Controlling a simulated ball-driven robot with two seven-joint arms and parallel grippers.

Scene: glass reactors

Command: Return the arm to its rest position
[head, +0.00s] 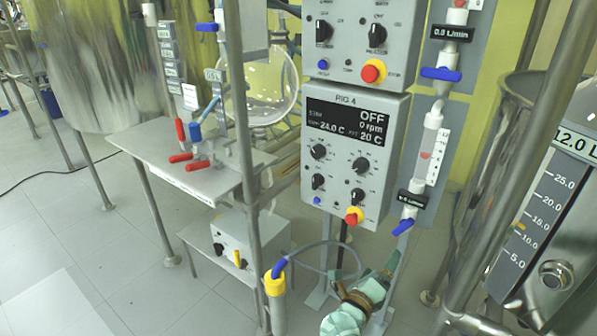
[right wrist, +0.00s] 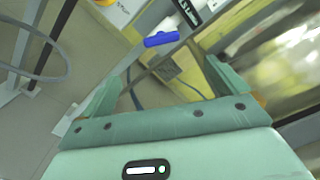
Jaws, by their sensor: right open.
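My right gripper (head: 382,268) is low in the head view, below the control panel, with my pale green arm coming up from the bottom edge. In the right wrist view its two green fingers stand wide apart, and the gripper (right wrist: 163,82) is open with nothing held between them. A blue valve handle (right wrist: 160,39) lies beyond the fingertips, apart from them. The lower blue handle (head: 403,227) shows in the head view above the gripper, under a flowmeter. My left gripper is not in view.
The RIG 4 panel (head: 354,150) reads OFF and stands above the gripper. A steel post (head: 245,150) and a yellow-collared tube (head: 275,285) stand left. A steel vessel (head: 555,265) and slanted posts stand right. A grey hose loops beside the gripper. Floor is clear at lower left.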

